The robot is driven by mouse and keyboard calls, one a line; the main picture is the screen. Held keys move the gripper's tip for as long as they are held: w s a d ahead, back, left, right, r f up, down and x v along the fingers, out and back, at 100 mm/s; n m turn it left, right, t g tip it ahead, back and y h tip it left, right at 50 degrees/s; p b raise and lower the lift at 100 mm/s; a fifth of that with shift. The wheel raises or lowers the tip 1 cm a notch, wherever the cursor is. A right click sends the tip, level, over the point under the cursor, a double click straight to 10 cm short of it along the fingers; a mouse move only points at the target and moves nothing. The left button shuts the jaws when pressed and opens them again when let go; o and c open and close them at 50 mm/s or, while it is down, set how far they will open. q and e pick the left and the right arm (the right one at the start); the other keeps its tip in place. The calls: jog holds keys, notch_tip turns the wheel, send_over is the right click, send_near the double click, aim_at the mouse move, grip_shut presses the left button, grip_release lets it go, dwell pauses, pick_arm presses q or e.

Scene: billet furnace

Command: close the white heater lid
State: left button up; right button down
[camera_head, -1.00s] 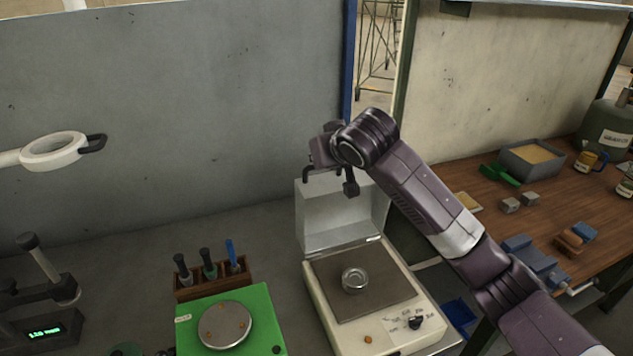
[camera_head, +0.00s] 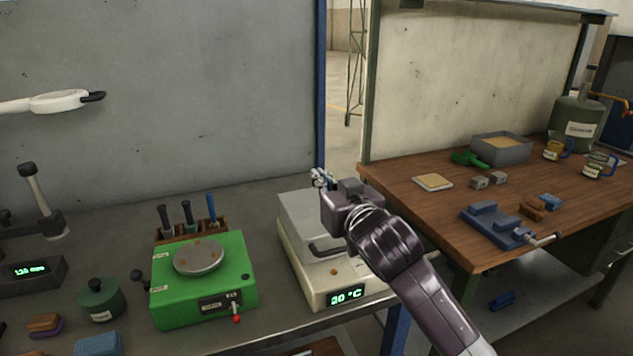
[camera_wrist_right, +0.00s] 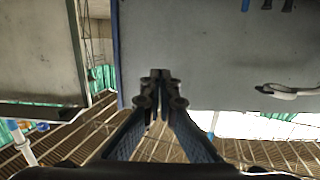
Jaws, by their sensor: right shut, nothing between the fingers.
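The white heater (camera_head: 302,285) stands on the grey bench, its display reading 30 °C. Its lid (camera_head: 296,217) lies down over the top, with the dark handle (camera_head: 326,250) at the front. My right arm covers the lid's right part, so I cannot tell whether it sits fully flush. My right gripper (camera_head: 322,179) is above the rear of the lid, pointing away toward the back. In the right wrist view its fingers (camera_wrist_right: 159,77) are together with nothing between them. My left gripper is not in view.
A green device (camera_head: 205,290) with a round plate stands left of the heater, with a wooden tool rack (camera_head: 190,233) behind it. A wooden table (camera_head: 440,213) with several objects is at the right. A grey wall panel (camera_head: 220,100) rises behind the bench.

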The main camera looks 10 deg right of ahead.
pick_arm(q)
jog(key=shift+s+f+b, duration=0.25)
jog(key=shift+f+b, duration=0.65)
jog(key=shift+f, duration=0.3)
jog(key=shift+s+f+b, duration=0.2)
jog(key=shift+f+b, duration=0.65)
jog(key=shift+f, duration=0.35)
pick_arm(e)
jog(key=s+f+t, duration=0.1)
jog(key=s+f, duration=0.2)
jog(key=f, duration=0.1)
jog(key=shift+s+d+f, duration=0.35)
jog(key=shift+s+d, duration=0.05)
